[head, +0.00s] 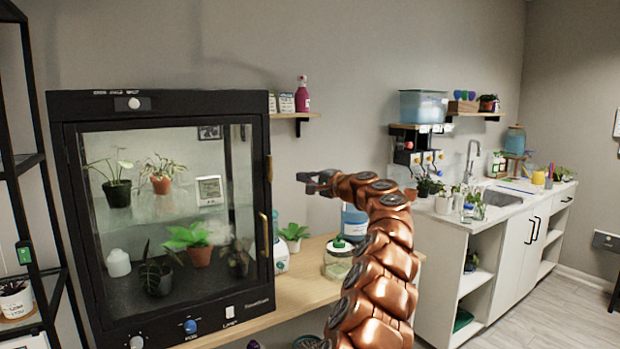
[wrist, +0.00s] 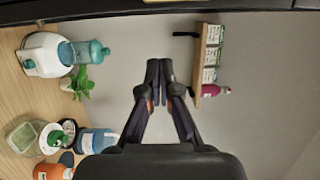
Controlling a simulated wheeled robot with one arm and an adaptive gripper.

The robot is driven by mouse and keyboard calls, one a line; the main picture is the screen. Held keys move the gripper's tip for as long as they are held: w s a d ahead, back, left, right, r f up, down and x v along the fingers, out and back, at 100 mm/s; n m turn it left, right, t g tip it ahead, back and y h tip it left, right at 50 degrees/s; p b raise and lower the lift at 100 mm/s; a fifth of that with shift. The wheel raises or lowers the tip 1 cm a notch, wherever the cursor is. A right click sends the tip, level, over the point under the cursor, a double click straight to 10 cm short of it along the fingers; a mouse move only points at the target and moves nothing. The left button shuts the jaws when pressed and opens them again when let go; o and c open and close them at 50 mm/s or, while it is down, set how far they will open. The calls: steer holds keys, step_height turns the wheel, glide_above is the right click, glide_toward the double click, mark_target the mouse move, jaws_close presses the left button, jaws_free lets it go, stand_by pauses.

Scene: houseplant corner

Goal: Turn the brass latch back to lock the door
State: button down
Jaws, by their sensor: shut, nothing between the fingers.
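The black cabinet (head: 165,103) with a glass door stands at the left in the head view, and its door looks shut. A small brass latch (head: 269,168) sits upright on the door's right edge. Below it is a longer brass handle (head: 265,234). My gripper (head: 306,181) is to the right of the latch at about its height in the picture, with a gap between them, and points left. In the wrist view my gripper (wrist: 159,72) has its fingertips together with nothing between them. The latch is not clearly seen in that view.
A wooden counter (head: 305,290) beside the cabinet holds a glass jar (head: 338,262), a small plant (head: 293,235) and bottles, below my gripper. A wall shelf (head: 300,116) with a pink bottle (head: 302,97) is above. Potted plants stand inside the cabinet.

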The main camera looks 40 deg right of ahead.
mark_target(270, 169)
steer(key=w+a+p, duration=0.1)
steer(key=w+a, duration=0.3)
steer(key=w, duration=0.1)
steer(key=shift+a, duration=0.3)
stand_by(0.8)
steer(key=shift+w+a, duration=0.1)
steer(key=shift+w, duration=0.05)
stand_by(0.3)
steer(key=shift+a+f+m, duration=0.1)
steer(key=shift+f+m, duration=0.05)
steer(key=shift+m, duration=0.15)
